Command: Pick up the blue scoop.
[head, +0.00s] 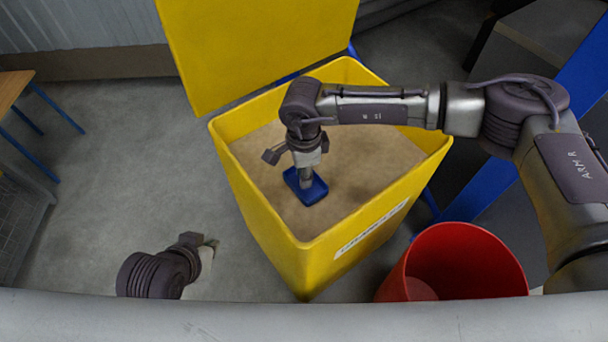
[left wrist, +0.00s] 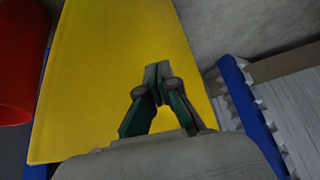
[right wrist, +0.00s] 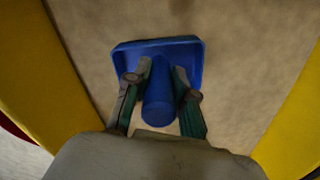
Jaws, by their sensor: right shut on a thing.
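The blue scoop (head: 314,193) is inside the yellow sand bin (head: 262,207), over the sand near the middle. My right gripper (head: 305,176) reaches down into the bin from above and is shut on the scoop's handle. In the right wrist view, the fingers (right wrist: 161,72) lie on both sides of the scoop's blue handle (right wrist: 158,104), with the wide pan beyond them. I cannot tell whether the scoop touches the sand. My left gripper (head: 211,244) is outside the bin, low at the left; in the left wrist view its fingertips (left wrist: 157,74) are together and empty.
The bin's yellow lid (head: 255,45) stands open at the back. A red bucket (head: 460,260) stands at the bin's front right. A wooden-topped table (head: 12,88) with blue legs is at the far left. The grey floor (head: 120,160) left of the bin is clear.

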